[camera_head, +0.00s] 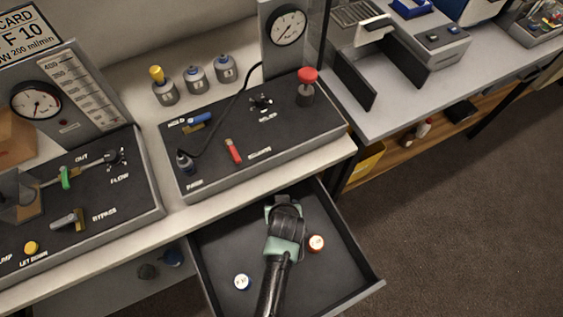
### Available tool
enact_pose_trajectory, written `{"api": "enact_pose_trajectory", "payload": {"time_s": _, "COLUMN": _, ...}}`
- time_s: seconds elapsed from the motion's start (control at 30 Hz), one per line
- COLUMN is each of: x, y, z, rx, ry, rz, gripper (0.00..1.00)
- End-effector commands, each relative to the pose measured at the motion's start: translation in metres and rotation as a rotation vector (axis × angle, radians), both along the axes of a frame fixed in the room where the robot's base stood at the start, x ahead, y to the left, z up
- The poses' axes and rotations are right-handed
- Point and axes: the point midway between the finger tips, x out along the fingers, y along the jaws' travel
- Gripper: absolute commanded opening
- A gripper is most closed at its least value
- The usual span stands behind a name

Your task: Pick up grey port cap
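My arm reaches from the bottom edge over an open dark drawer (222,250). The end of my arm, with my gripper (284,214), is over the drawer's middle. My wrist covers the fingers, so I cannot see whether they are open or hold anything. In the drawer, a white-topped cap with a blue rim (242,282) lies to the left of my arm. A white-topped cap with an orange-red rim (316,243) lies close to its right. I make out no grey port cap in the drawer; my arm hides part of the drawer floor.
The drawer walls surround my arm's end. Above stands a bench (245,208) with a dark valve panel (215,165), a gauge (287,26) and several small grey cylinders (195,77) behind. Another gauge panel (93,200) is at left. A grey side table (390,117) is at upper right.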

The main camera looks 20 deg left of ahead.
Motion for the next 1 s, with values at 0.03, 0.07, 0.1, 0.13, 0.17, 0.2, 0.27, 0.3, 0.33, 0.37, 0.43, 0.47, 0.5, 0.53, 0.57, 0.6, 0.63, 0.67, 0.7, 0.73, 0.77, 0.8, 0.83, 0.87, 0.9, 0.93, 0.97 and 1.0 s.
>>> {"api": "enact_pose_trajectory", "payload": {"time_s": 0.03, "x": -0.0001, "y": 0.0002, "z": 0.0001, "rx": 0.0, "ry": 0.0, "rz": 0.0, "gripper": 0.72}}
{"api": "enact_pose_trajectory", "payload": {"time_s": 0.07, "x": -0.0001, "y": 0.0002, "z": 0.0001, "rx": 0.0, "ry": 0.0, "rz": 0.0, "gripper": 0.72}}
{"api": "enact_pose_trajectory", "payload": {"time_s": 0.1, "x": -0.0001, "y": 0.0, "z": 0.0002, "rx": 0.0, "ry": 0.0, "rz": 0.0, "gripper": 0.72}}
{"api": "enact_pose_trajectory", "payload": {"time_s": 0.13, "x": -0.0002, "y": 0.0001, "z": 0.0002, "rx": 0.0, "ry": 0.0, "rz": 0.0, "gripper": 0.7}}
{"api": "enact_pose_trajectory", "payload": {"time_s": 0.17, "x": -0.0003, "y": 0.0001, "z": 0.0001, "rx": 0.0, "ry": 0.0, "rz": 0.0, "gripper": 0.65}}
{"api": "enact_pose_trajectory", "payload": {"time_s": 0.2, "x": -0.0003, "y": 0.0001, "z": 0.0002, "rx": 0.0, "ry": 0.0, "rz": 0.0, "gripper": 0.58}}
{"api": "enact_pose_trajectory", "payload": {"time_s": 0.27, "x": -0.0003, "y": -0.0001, "z": 0.0002, "rx": 0.0, "ry": 0.0, "rz": 0.0, "gripper": 0.47}}
{"api": "enact_pose_trajectory", "payload": {"time_s": 0.3, "x": -0.0003, "y": -0.0001, "z": 0.0002, "rx": 0.0, "ry": 0.0, "rz": 0.0, "gripper": 0.4}}
{"api": "enact_pose_trajectory", "payload": {"time_s": 0.33, "x": -0.0003, "y": -0.0001, "z": 0.0002, "rx": 0.0, "ry": 0.0, "rz": 0.0, "gripper": 0.34}}
{"api": "enact_pose_trajectory", "payload": {"time_s": 0.37, "x": -0.0003, "y": -0.0001, "z": 0.0002, "rx": 0.0, "ry": 0.0, "rz": 0.0, "gripper": 0.29}}
{"api": "enact_pose_trajectory", "payload": {"time_s": 0.43, "x": -0.0004, "y": -0.0001, "z": 0.0002, "rx": 0.0, "ry": 0.0, "rz": 0.0, "gripper": 0.16}}
{"api": "enact_pose_trajectory", "payload": {"time_s": 0.47, "x": -0.0004, "y": -0.0001, "z": 0.0002, "rx": 0.0, "ry": 0.0, "rz": 0.0, "gripper": 0.11}}
{"api": "enact_pose_trajectory", "payload": {"time_s": 0.5, "x": -0.0004, "y": -0.0001, "z": 0.0002, "rx": 0.0, "ry": 0.0, "rz": 0.0, "gripper": 0.04}}
{"api": "enact_pose_trajectory", "payload": {"time_s": 0.53, "x": -0.0004, "y": -0.0001, "z": 0.0002, "rx": 0.0, "ry": 0.0, "rz": 0.0, "gripper": 0.0}}
{"api": "enact_pose_trajectory", "payload": {"time_s": 0.57, "x": -0.0004, "y": -0.0001, "z": 0.0002, "rx": 0.0, "ry": 0.0, "rz": 0.0, "gripper": 0.0}}
{"api": "enact_pose_trajectory", "payload": {"time_s": 0.6, "x": -0.0004, "y": -0.0001, "z": 0.0002, "rx": 0.0, "ry": 0.0, "rz": 0.0, "gripper": 0.0}}
{"api": "enact_pose_trajectory", "payload": {"time_s": 0.63, "x": -0.0004, "y": -0.0001, "z": 0.0002, "rx": 0.0, "ry": 0.0, "rz": 0.0, "gripper": 0.0}}
{"api": "enact_pose_trajectory", "payload": {"time_s": 0.67, "x": -0.0004, "y": -0.0001, "z": 0.0002, "rx": 0.0, "ry": 0.0, "rz": 0.0, "gripper": 0.0}}
{"api": "enact_pose_trajectory", "payload": {"time_s": 0.7, "x": -0.0004, "y": -0.0001, "z": 0.0002, "rx": 0.0, "ry": 0.0, "rz": 0.0, "gripper": 0.0}}
{"api": "enact_pose_trajectory", "payload": {"time_s": 0.73, "x": -0.0004, "y": -0.0001, "z": 0.0002, "rx": 0.0, "ry": 0.0, "rz": 0.0, "gripper": 0.0}}
{"api": "enact_pose_trajectory", "payload": {"time_s": 0.77, "x": -0.0004, "y": -0.0001, "z": 0.0002, "rx": 0.0, "ry": 0.0, "rz": 0.0, "gripper": 0.0}}
{"api": "enact_pose_trajectory", "payload": {"time_s": 0.8, "x": -0.0004, "y": -0.0001, "z": 0.0002, "rx": 0.0, "ry": 0.0, "rz": 0.0, "gripper": 0.0}}
{"api": "enact_pose_trajectory", "payload": {"time_s": 0.83, "x": -0.0004, "y": -0.0001, "z": 0.0002, "rx": 0.0, "ry": 0.0, "rz": 0.0, "gripper": 0.0}}
{"api": "enact_pose_trajectory", "payload": {"time_s": 0.87, "x": -0.0004, "y": -0.0001, "z": 0.0002, "rx": 0.0, "ry": 0.0, "rz": 0.0, "gripper": 0.0}}
{"api": "enact_pose_trajectory", "payload": {"time_s": 0.9, "x": -0.0004, "y": -0.0002, "z": 0.0002, "rx": 0.0, "ry": 0.0, "rz": 0.0, "gripper": 0.0}}
{"api": "enact_pose_trajectory", "payload": {"time_s": 0.93, "x": -0.0004, "y": -0.0002, "z": 0.0002, "rx": 0.0, "ry": 0.0, "rz": 0.0, "gripper": 0.0}}
{"api": "enact_pose_trajectory", "payload": {"time_s": 0.97, "x": -0.0004, "y": -0.0002, "z": 0.0002, "rx": 0.0, "ry": 0.0, "rz": 0.0, "gripper": 0.0}}
{"api": "enact_pose_trajectory", "payload": {"time_s": 1.0, "x": -0.0004, "y": -0.0002, "z": 0.0002, "rx": 0.0, "ry": 0.0, "rz": 0.0, "gripper": 0.0}}
